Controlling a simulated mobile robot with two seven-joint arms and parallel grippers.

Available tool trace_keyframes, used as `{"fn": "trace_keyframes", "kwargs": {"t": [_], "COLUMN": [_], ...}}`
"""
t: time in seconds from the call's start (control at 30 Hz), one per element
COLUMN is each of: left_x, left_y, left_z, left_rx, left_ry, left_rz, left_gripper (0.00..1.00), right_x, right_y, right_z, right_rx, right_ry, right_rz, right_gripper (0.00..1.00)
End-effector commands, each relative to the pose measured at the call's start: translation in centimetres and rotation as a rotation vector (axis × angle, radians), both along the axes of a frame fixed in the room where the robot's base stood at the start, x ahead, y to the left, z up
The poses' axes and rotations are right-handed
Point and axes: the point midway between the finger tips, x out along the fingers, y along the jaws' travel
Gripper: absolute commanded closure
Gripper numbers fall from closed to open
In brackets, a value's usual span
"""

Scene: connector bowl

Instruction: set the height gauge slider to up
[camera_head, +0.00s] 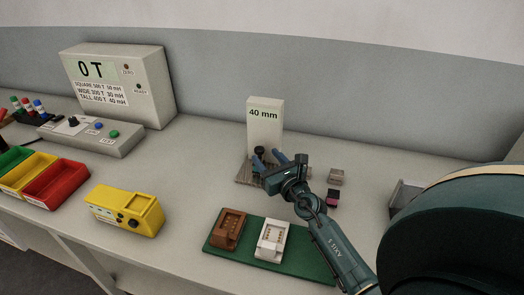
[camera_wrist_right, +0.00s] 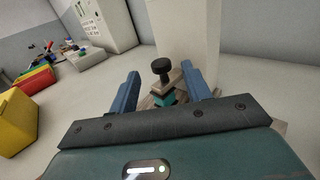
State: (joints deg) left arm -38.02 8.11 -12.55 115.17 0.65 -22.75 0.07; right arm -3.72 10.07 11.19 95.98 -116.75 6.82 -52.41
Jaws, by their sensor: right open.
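The height gauge (camera_head: 264,126) is a pale upright block marked "40 mm", standing on a ridged base (camera_head: 244,173) at the back middle of the table. Its slider has a black knob (camera_head: 260,150), which also shows in the right wrist view (camera_wrist_right: 162,68). My right gripper (camera_head: 268,160) is open in front of the gauge. In the right wrist view its blue fingers (camera_wrist_right: 166,84) stand on either side of the knob and the small block below it. I cannot tell whether they touch anything. The slider's lower part is partly hidden in the head view. My left gripper is not in view.
A green mat (camera_head: 215,244) holds a brown connector (camera_head: 229,229) and a white connector (camera_head: 271,239). A yellow device (camera_head: 125,210) and a red bin (camera_head: 57,183) lie left. A display box (camera_head: 150,85) stands behind. Small beige (camera_head: 336,177) and magenta (camera_head: 332,198) parts lie right of my gripper.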

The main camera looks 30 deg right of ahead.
Motion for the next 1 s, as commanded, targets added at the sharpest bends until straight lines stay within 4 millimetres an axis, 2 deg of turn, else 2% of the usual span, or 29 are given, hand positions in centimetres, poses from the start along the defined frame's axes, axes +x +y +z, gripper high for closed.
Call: {"fn": "trace_keyframes", "kwargs": {"t": [0.1, 0.23, 0.6, 1.0], "left_x": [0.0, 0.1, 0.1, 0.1], "left_y": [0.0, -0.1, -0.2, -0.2], "left_z": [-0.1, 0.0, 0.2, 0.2], "left_rx": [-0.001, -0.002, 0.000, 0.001], "left_ry": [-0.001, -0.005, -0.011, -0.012], "left_rz": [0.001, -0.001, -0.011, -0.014], "left_gripper": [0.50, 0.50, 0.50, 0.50], "right_x": [1.9, 3.2, 3.7, 3.7], "right_y": [-0.2, -0.3, -0.3, -0.3], "right_z": [0.0, 0.0, 0.0, 0.0], "right_rx": [0.000, 0.000, -0.001, -0.001], "right_ry": [-0.001, 0.000, 0.001, 0.000], "right_rz": [-0.001, 0.000, 0.000, -0.001], "right_gripper": [0.52, 0.52, 0.52, 0.84]}}
